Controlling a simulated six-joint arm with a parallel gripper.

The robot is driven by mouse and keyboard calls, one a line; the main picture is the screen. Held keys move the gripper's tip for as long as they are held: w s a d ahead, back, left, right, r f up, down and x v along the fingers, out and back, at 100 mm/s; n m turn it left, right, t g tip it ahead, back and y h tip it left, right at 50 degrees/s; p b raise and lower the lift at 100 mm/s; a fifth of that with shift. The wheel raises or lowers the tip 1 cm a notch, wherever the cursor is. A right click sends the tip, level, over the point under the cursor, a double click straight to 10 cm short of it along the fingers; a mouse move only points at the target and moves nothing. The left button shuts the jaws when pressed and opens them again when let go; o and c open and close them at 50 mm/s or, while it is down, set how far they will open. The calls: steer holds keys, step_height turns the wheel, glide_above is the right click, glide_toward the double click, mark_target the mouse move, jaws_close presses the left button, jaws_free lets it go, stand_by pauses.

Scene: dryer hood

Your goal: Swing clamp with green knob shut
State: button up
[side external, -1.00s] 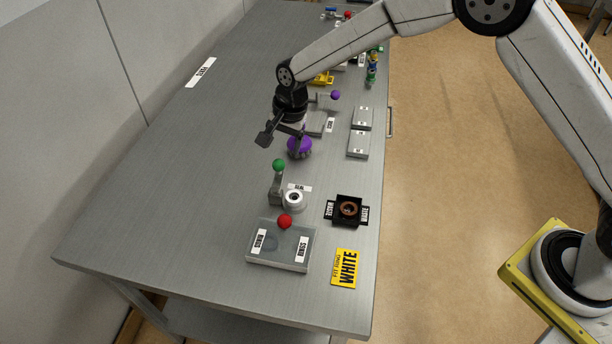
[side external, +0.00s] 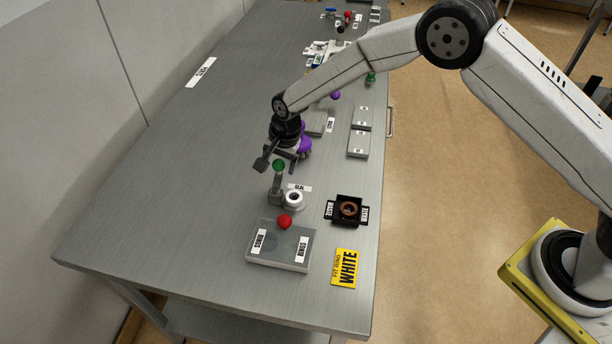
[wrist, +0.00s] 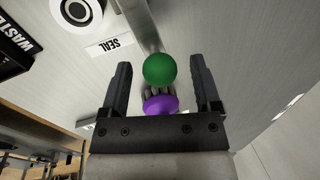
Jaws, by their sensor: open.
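The clamp's green knob (side external: 278,165) tops its grey arm (side external: 276,188), which stands upright beside a white ring-shaped part (side external: 294,200). In the wrist view the green knob (wrist: 160,69) lies between the two fingertips, with a gap on each side. My gripper (side external: 276,163) is open and low over the table at the knob; its fingers also show in the wrist view (wrist: 161,76). I see no clear contact with the knob. The clamp's arm (wrist: 141,25) runs away from the knob toward the top edge.
A purple knob (wrist: 161,104) shows behind the green one; the purple part (side external: 305,145) stands close behind my gripper. A red knob (side external: 285,221) sits on a grey box (side external: 275,256) in front. A black waste holder (side external: 349,210) is at right.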

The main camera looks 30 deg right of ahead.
jaws_close()
stand_by(1.4)
